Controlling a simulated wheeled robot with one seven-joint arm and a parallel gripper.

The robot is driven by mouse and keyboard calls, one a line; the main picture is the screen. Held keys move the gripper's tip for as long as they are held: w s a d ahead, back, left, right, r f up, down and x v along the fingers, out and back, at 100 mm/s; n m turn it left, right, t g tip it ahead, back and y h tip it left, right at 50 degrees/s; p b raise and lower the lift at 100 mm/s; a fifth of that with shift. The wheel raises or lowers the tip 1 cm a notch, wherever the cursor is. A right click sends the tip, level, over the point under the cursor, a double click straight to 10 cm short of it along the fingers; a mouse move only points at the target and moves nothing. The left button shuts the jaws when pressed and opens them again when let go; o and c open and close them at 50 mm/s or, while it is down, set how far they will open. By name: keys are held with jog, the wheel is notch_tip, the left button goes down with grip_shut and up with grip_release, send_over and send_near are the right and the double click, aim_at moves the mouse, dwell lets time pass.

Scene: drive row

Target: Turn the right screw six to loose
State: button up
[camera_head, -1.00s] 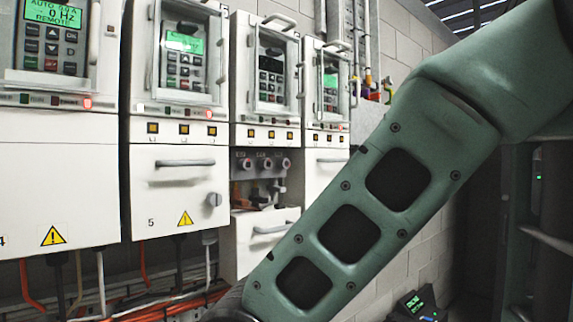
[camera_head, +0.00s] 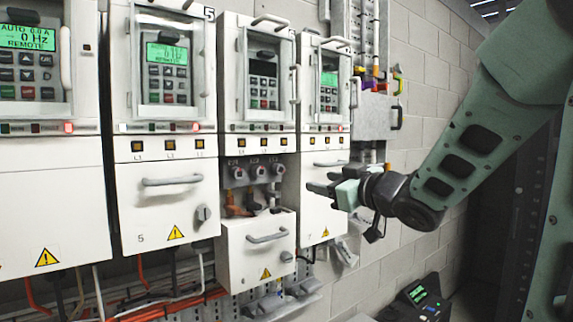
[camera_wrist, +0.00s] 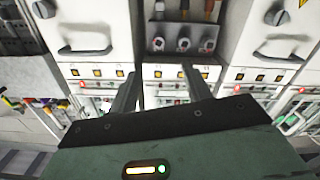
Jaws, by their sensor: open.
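Drive six (camera_head: 264,141) has its lower cover (camera_head: 262,262) dropped open, baring a dark recess with three round grey screw heads in a row. The right screw (camera_head: 277,170) is nearest drive seven; its setting is too small to read. My gripper (camera_head: 322,184) is open and empty, in front of drive seven's lower cover, to the right of the screw and apart from it. The wrist view seems upside down; there the right screw (camera_wrist: 157,44) is the leftmost of the three, beyond the spread fingers (camera_wrist: 162,80).
Drive five (camera_head: 165,225) with a closed cover and knob stands left, drive seven (camera_head: 322,215) right. The opened cover and its handle (camera_head: 268,237) jut out below the screws. Loose cables (camera_head: 175,302) hang beneath. A grey box (camera_head: 372,118) is on the wall at right.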

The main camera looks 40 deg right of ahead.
jog(key=p, duration=1.1)
send_near(279, 170)
jog(key=w, duration=0.8)
jog(key=shift+w+a, duration=0.2)
jog(key=shift+w, duration=0.1)
jog(key=shift+b, duration=0.3)
jog(key=c, duration=0.8)
